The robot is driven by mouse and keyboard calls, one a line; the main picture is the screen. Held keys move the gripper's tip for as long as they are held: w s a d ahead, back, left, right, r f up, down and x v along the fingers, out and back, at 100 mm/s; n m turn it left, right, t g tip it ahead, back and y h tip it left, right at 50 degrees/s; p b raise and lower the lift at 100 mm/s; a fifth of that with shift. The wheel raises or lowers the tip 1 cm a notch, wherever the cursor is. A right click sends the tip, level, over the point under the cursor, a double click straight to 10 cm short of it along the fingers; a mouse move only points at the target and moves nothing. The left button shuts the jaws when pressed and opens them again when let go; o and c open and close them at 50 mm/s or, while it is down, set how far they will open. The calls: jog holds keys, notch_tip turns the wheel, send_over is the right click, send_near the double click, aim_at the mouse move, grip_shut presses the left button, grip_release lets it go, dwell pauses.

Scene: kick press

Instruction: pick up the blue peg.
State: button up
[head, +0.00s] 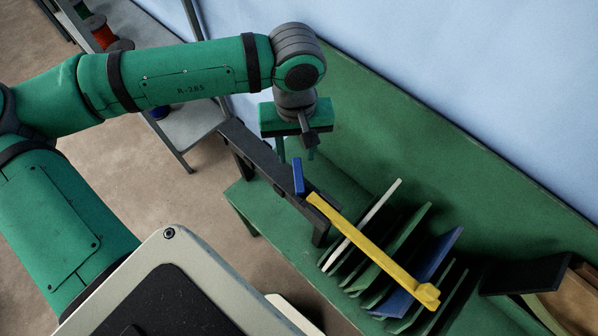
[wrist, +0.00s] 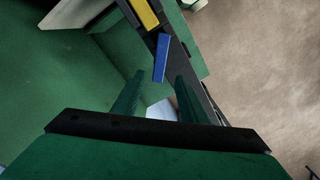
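The blue peg (head: 298,177) is a small rectangular block at the dark rail, beside the near end of a yellow bar; it looks upright, though its base contact is unclear. It also shows in the wrist view (wrist: 161,57), just beyond the fingertips and roughly in line with the gap between them. My gripper (head: 296,153) hangs above and behind the peg in the head view, with its fingers pointing down. In the wrist view the two green fingers (wrist: 159,75) are spread apart with nothing visibly held between them.
The yellow bar (head: 370,246) extends from the dark rail (head: 266,163) over a rack of upright green, blue and white plates (head: 410,240). The green bench (head: 262,215) has bare surface near the rail. A grey shelf (head: 190,130) with spools stands at upper left.

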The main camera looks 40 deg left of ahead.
aim_at(297, 167)
jog(key=shift+d+f, duration=0.15)
jog(key=shift+f, duration=2.55)
jog(key=c, duration=0.9)
jog(key=shift+s, duration=0.1)
grip_shut()
